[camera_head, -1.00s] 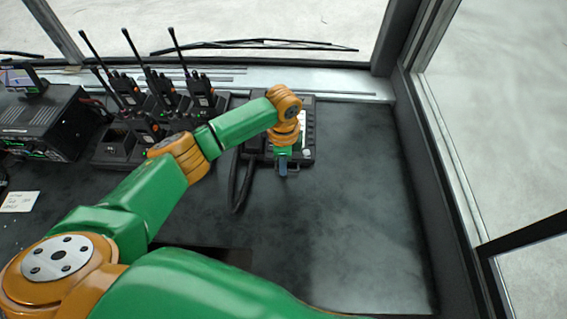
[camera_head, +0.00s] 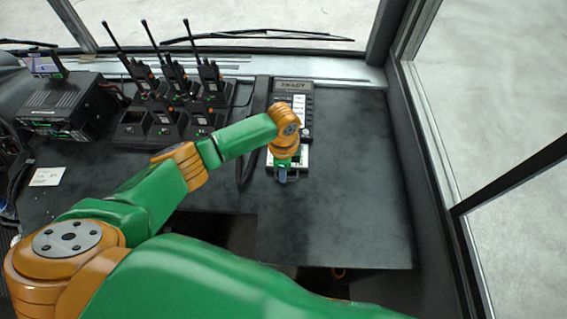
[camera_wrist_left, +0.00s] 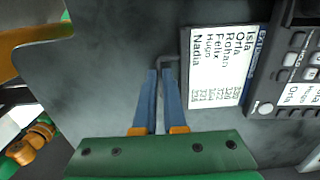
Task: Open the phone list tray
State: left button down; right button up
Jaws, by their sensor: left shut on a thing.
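The phone list tray (camera_wrist_left: 216,62) is a flat pull-out with a white paper list of names and numbers. In the left wrist view it sticks out from the near end of the desk phone (camera_wrist_left: 290,75), which has grey keys and a screen. In the head view the phone (camera_head: 293,86) stands at the back of the desk, and the tray (camera_head: 302,158) shows partly behind my wrist. My left gripper (camera_head: 283,176) is shut on the tray's dark handle; its blue fingers (camera_wrist_left: 161,78) meet around the handle bar. My right gripper is not in view.
Several radios stand in a charger (camera_head: 165,123) left of the phone, with a black cord (camera_head: 245,165) between. A black radio unit (camera_head: 65,105) and a white note (camera_head: 47,177) are farther left. The desk (camera_head: 350,200) is clear in front and right of the phone.

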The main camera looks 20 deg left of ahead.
pick_arm(q)
jog(key=shift+s+d+r, duration=0.1)
jog(key=shift+s+r, duration=0.05)
jog(key=shift+w, duration=0.2)
jog(key=c, duration=1.3)
grip_release()
jog(key=shift+o, duration=0.2)
notch_tip(320, 180, up, 7)
jog(key=shift+f, duration=0.1)
